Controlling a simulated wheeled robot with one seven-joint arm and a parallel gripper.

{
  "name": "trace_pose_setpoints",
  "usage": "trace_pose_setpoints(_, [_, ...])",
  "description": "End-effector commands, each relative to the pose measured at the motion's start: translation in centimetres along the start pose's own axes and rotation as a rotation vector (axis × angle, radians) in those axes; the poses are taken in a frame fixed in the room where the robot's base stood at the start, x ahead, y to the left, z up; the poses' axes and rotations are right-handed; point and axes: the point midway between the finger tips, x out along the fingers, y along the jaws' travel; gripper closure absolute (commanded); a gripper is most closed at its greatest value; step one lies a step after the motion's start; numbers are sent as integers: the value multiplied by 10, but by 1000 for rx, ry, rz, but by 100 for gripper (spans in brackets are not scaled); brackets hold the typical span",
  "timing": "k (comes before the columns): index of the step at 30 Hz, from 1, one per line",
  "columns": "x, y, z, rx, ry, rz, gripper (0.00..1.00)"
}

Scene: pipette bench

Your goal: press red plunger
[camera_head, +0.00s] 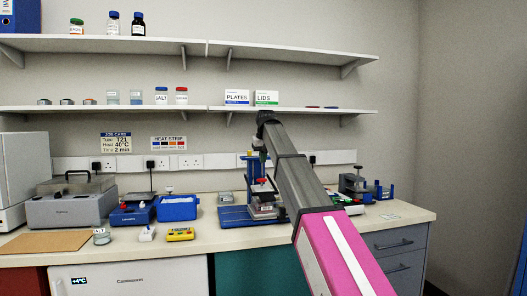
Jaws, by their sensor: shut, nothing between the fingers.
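A small red piece (262,180), which looks like the red plunger, shows on a blue stand (236,216) at the middle of the bench. Its lower parts are too small to make out. My arm reaches in from the lower right and bends down at its far end. My gripper (263,156) is small and dark, points down and appears above the red piece, with a visible gap between them. It is shut and empty. My forearm hides the right side of the stand.
A blue box (177,208), a yellow block (180,234) and a grey lidded machine (70,202) stand to the left. A dark device (352,186) and a blue rack (383,190) stand to the right. Shelves (110,109) hang above. The bench front right is mostly clear.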

Motion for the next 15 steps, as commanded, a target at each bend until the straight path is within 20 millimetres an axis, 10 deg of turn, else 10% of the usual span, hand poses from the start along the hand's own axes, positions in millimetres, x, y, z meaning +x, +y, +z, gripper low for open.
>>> trace_pose_setpoints(15, [67,0,11,0,0,0,100])
